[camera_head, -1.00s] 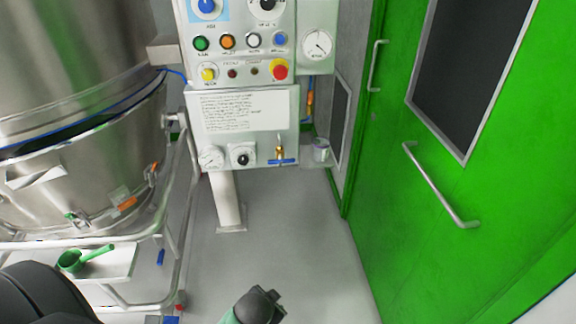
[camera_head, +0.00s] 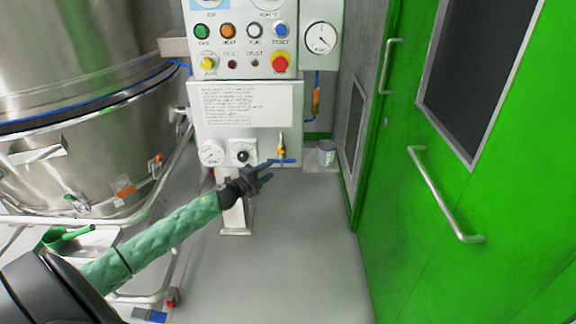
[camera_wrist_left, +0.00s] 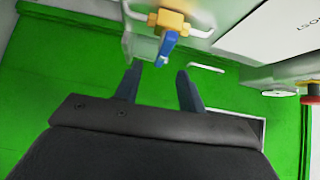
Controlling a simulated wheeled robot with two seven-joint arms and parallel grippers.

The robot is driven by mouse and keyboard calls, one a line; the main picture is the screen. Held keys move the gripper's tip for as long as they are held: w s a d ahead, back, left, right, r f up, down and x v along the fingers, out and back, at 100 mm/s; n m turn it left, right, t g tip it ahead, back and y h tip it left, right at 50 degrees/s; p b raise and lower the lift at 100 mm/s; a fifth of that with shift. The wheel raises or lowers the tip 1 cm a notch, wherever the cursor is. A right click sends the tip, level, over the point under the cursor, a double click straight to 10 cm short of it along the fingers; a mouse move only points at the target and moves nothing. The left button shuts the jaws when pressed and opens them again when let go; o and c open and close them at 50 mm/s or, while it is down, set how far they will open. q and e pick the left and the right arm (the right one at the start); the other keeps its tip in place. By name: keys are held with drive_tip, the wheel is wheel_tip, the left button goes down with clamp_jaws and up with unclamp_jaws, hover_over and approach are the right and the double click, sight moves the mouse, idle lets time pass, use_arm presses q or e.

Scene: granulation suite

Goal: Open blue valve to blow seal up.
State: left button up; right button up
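The blue valve is a small brass fitting with a blue lever handle (camera_head: 284,161), low on the right of the white control panel. The handle lies about level in the head view. My left gripper (camera_head: 266,172) is just in front of and below it, at the handle's left end. In the left wrist view the blue handle (camera_wrist_left: 167,46) shows beyond and between the two spread fingers (camera_wrist_left: 157,88), with the yellow brass body (camera_wrist_left: 168,22) above it. The fingers are open and seem empty; contact with the handle cannot be made out. My right gripper is not in view.
A gauge (camera_head: 211,153) and black knob (camera_head: 242,152) sit left of the valve. A steel vessel (camera_head: 90,150) on a tubular frame fills the left, with a green scoop (camera_head: 66,238). A grey pot (camera_head: 326,152) stands right. A green door (camera_head: 470,120) bounds the right; the middle floor is clear.

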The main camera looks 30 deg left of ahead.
sight(280, 162)
use_arm(q)
drive_tip(key=shift+w+a+r+m, duration=0.1)
drive_tip(key=shift+w+r+m, duration=0.2)
drive_tip(key=shift+w, duration=0.3)
drive_tip(key=shift+p+x, duration=0.4)
drive_tip(key=shift+x, duration=3.1)
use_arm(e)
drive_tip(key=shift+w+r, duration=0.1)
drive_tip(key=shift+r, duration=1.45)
use_arm(q)
drive_tip(key=shift+f, duration=0.1)
clamp_jaws()
